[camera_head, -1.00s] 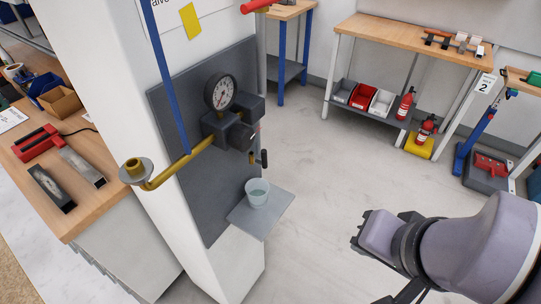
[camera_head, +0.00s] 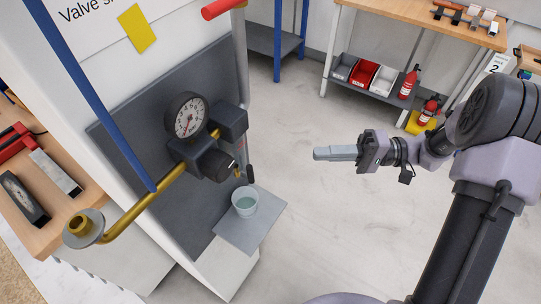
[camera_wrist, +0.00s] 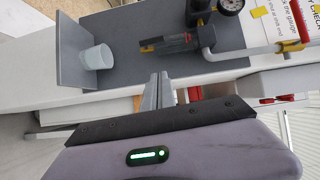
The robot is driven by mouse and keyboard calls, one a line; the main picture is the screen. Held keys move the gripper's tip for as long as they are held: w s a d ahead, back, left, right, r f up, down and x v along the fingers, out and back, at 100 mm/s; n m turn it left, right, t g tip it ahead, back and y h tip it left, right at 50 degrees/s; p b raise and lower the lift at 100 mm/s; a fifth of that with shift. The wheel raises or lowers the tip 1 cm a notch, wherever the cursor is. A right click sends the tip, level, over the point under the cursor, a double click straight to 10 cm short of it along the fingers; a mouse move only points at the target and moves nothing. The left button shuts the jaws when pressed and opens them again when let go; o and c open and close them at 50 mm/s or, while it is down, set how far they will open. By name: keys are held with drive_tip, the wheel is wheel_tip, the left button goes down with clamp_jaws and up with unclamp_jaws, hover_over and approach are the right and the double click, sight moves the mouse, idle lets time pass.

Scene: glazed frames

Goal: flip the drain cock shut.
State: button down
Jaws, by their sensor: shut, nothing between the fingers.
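The drain cock (camera_head: 250,173) has a small dark lever. It hangs at the lower right of the valve block, above the cup, in the head view. In the wrist view, which looks turned on its side, a dark elongated part that appears to be the cock (camera_wrist: 168,44) lies just beyond the fingertips. My gripper (camera_head: 318,154) is shut and empty, to the right of the cock and apart from it in the head view. Its fingers (camera_wrist: 158,82) point toward the panel in the wrist view. The cock's exact lever angle is hard to tell.
A pressure gauge (camera_head: 187,116) sits on the block (camera_head: 203,158), with a brass pipe (camera_head: 147,200) running left. A cup (camera_head: 245,201) stands on a small grey shelf (camera_head: 237,239) below. A red handle (camera_head: 222,9) is above. Open floor lies right of the panel.

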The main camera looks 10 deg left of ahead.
drive_tip(key=shift+s, duration=0.1)
drive_tip(key=s+a+b, duration=0.1)
drive_tip(key=a, duration=0.3)
drive_tip(key=s+a+b, duration=0.1)
drive_tip(key=s+a, duration=0.1)
drive_tip(key=a, duration=0.1)
drive_tip(key=s+a+b, duration=0.1)
drive_tip(key=a, duration=0.3)
drive_tip(key=shift+s+a+f, duration=0.25)
drive_tip(key=shift+s+a, duration=0.05)
drive_tip(key=shift+a, duration=0.05)
drive_tip(key=shift+s+a, duration=0.25)
drive_tip(key=shift+s, duration=0.1)
drive_tip(key=shift+d, duration=0.15)
